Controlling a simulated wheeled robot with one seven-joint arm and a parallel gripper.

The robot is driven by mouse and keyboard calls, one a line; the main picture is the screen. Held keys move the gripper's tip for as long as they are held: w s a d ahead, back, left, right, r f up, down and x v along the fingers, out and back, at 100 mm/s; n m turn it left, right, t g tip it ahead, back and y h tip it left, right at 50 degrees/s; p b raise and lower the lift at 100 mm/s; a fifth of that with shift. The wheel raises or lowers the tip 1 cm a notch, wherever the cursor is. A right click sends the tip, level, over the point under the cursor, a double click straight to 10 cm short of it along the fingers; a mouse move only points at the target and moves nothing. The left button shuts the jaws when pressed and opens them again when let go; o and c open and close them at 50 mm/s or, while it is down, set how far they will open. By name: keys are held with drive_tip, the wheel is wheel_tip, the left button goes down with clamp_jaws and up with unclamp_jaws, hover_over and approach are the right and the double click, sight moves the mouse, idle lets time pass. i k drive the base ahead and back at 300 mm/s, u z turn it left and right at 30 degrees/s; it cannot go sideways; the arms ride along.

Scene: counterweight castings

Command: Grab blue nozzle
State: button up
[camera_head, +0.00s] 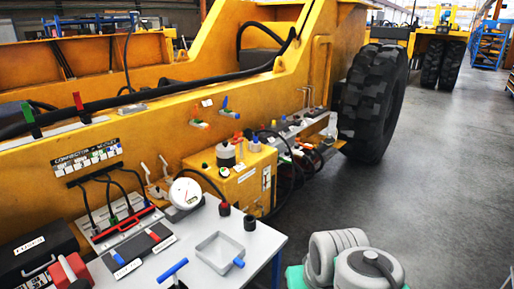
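Several small blue parts are in view, and I cannot tell for sure which one is the blue nozzle. A small blue piece (239,263) sits at the right front edge of a shallow grey square tray (206,246) on the table. A blue T-shaped handle (173,270) stands to the left of the tray, near the table's front. A blue-topped fitting (255,141) is on top of the yellow box, and a blue lever (225,103) is on the yellow machine side.
A yellow box (235,187) and the yellow machine (150,130) stand behind. Open floor (440,170) lies right.

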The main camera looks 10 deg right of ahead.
sight(255, 142)
drive_tip(key=z, duration=0.8)
drive_tip(key=i, duration=3.65)
drive_tip(key=u, duration=4.4)
